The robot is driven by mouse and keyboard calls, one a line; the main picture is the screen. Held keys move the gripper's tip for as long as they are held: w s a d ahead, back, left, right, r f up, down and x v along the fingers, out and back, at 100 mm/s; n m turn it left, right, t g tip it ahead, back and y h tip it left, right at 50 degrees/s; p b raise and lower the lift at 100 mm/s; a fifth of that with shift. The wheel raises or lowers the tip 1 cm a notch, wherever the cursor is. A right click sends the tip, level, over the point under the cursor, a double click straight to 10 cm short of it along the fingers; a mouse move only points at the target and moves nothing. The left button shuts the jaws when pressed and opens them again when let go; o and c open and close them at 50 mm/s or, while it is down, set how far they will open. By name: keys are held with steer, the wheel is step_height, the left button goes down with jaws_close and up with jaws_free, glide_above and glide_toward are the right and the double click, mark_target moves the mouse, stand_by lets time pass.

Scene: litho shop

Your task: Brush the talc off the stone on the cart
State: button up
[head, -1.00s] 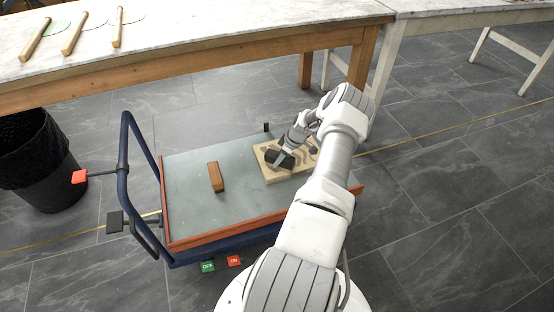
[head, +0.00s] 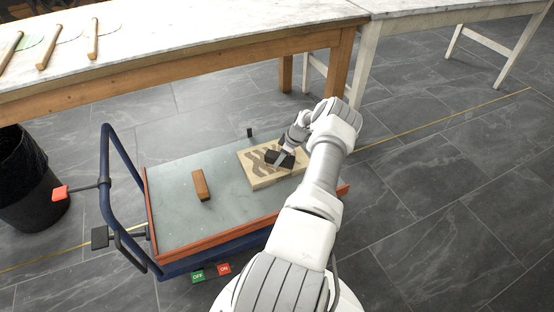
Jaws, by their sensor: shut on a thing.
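The stone (head: 259,180) is a pale beige slab lying flat on the right part of the cart's deck (head: 185,225). Its top carries grey-brown streaked patches. My gripper (head: 283,157) is over the right part of the slab, shut on a dark block-shaped brush (head: 277,160). The brush is at or just above the slab's top; I cannot tell whether it touches. My gripper and the brush hide part of the slab's right side.
A brown wooden block (head: 200,185) lies on the deck left of the stone. The cart has a blue push handle (head: 104,185) at left. A black bin (head: 28,190) stands on the floor farther left. A long table (head: 190,45) with wooden-handled tools runs behind.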

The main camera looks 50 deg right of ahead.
steer(key=shift+s+d+r, duration=0.1)
steer(key=shift+s+d, duration=0.3)
steer(key=shift+d, duration=0.35)
steer(key=shift+s+d, duration=0.35)
steer(key=shift+d, duration=0.35)
steer(key=shift+s+d, duration=0.4)
steer(key=shift+d, duration=0.3)
steer(key=shift+s+d, duration=0.4)
steer(key=shift+d, duration=0.3)
steer(key=shift+w+d, duration=0.4)
steer(key=shift+w, duration=0.35)
steer(key=shift+w+a+r+p, duration=0.1)
steer(key=shift+a+p, duration=0.05)
steer(key=shift+p, duration=0.2)
steer(key=shift+w+a+p, duration=0.3)
steer(key=shift+a+p, duration=0.3)
steer(key=shift+p, duration=0.25)
steer(key=shift+w+a+f+p, duration=0.25)
steer(key=shift+w+a+p, duration=0.25)
steer(key=shift+a, duration=0.25)
steer(key=shift+w+a+r+p, duration=0.1)
steer(key=shift+w+a+p, duration=0.1)
steer(key=shift+a+p, duration=0.25)
steer(key=shift+w+a+r+p, duration=0.1)
steer(key=shift+w+a+p, duration=0.1)
steer(key=shift+a+p, duration=0.25)
steer(key=shift+w+a+f, duration=0.25)
steer(key=shift+w+a, duration=0.1)
steer(key=shift+a, duration=0.35)
